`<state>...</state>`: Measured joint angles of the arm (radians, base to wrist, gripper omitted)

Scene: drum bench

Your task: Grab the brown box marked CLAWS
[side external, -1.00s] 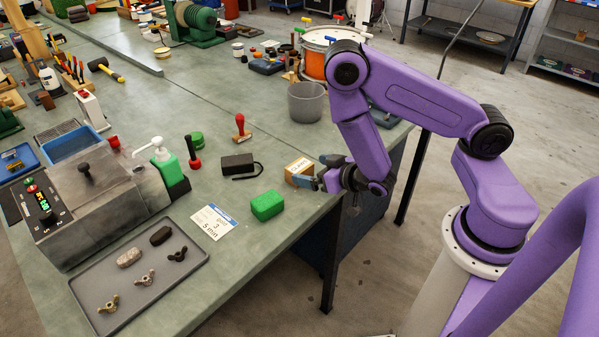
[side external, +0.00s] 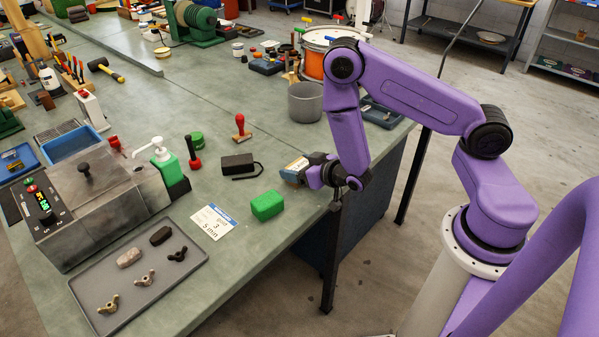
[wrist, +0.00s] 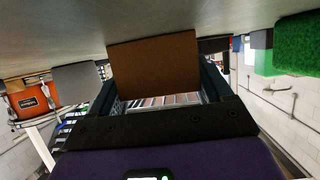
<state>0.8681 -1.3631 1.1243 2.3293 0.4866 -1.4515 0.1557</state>
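The brown box (side external: 297,164) stands near the right edge of the bench in the side view, with a pale label on its top; I cannot read the lettering. In the wrist view its plain brown face (wrist: 153,72) fills the space between my fingers. My gripper (side external: 293,177) is level and low over the bench edge, with its fingers reaching along either side of the box. In the wrist view my gripper (wrist: 157,90) is spread about as wide as the box. I see no clear sign of a squeeze; finger contact is hard to make out.
A green block (side external: 267,205) lies just in front of the box. A black case with a cord (side external: 237,164) and a red-handled stamp (side external: 241,129) are to its left. A grey bucket (side external: 306,103) stands behind. Bare bench top (side external: 262,240) runs along the front edge.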

